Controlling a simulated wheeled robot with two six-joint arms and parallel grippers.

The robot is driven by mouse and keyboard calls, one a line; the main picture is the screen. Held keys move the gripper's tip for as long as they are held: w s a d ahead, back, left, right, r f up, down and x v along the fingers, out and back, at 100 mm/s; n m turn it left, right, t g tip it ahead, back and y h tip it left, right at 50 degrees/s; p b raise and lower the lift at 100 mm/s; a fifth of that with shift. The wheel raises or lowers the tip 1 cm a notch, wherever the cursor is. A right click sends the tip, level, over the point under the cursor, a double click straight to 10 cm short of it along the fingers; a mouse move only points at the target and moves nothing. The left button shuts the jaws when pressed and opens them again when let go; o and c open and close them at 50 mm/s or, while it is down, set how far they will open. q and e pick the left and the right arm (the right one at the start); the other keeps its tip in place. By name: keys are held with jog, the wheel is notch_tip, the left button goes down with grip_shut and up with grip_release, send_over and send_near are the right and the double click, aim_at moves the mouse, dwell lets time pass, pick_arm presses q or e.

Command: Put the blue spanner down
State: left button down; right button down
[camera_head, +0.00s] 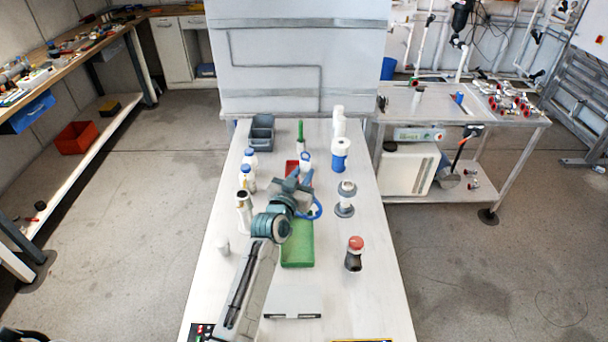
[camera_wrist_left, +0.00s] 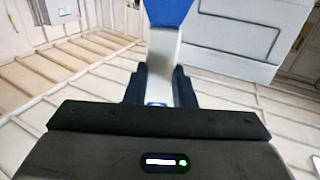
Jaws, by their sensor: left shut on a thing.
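My left gripper (camera_head: 298,184) is over the middle of the white table, above the far end of a green tray (camera_head: 299,252). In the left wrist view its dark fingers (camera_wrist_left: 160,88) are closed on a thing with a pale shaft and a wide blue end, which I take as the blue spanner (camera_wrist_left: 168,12). It points away from the palm. In the head view the gripper and wrist hide much of what is held. A blue curved piece (camera_head: 317,209) shows beside the wrist. My right gripper is out of view.
White bottles with blue caps (camera_head: 247,178) stand left of the gripper. The front right tabletop is mostly clear.

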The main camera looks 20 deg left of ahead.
pick_arm(q)
jog(key=w+a+f+b, duration=0.1)
jog(key=w+f+b, duration=0.3)
jog(key=w, duration=0.3)
jog(key=shift+w+a+f+b, duration=0.15)
jog(key=shift+f+b, duration=0.05)
jog(key=shift+b, duration=0.15)
jog(key=shift+f+b, duration=0.2)
jog(key=shift+b, duration=0.1)
jog(key=c, duration=1.2)
grip_release()
jog(key=shift+r, duration=0.15)
